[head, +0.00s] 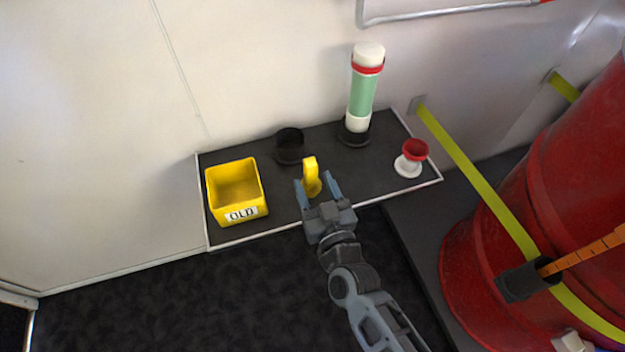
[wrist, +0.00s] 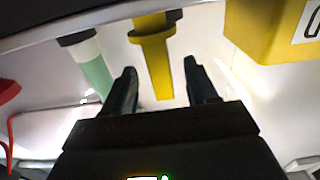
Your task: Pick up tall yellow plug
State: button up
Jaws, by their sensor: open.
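The tall yellow plug (head: 311,176) stands on the dark shelf (head: 372,182), near its front middle. My gripper (head: 318,189) is at the plug, with its blue-grey fingers spread and the plug between or just beyond them. In the wrist view the yellow plug (wrist: 155,58) appears between the two open fingers of my gripper (wrist: 160,85), with clear space on both sides. Its wider collar shows near the top of that picture. I cannot tell whether the fingers are fully level with the plug. Nothing is held.
A yellow bin marked OLD (head: 236,170) stands left of the plug. Behind are a black round holder (head: 289,147) and a green-and-white cylinder (head: 362,95). A red-and-white plug (head: 411,158) is at the right. A large red tank (head: 540,190) stands beyond the shelf's right end.

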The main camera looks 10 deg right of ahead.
jog(key=w, duration=0.2)
jog(key=w+a, duration=0.1)
jog(key=w, duration=0.2)
jog(key=shift+w, duration=0.1)
jog(key=c, duration=1.1)
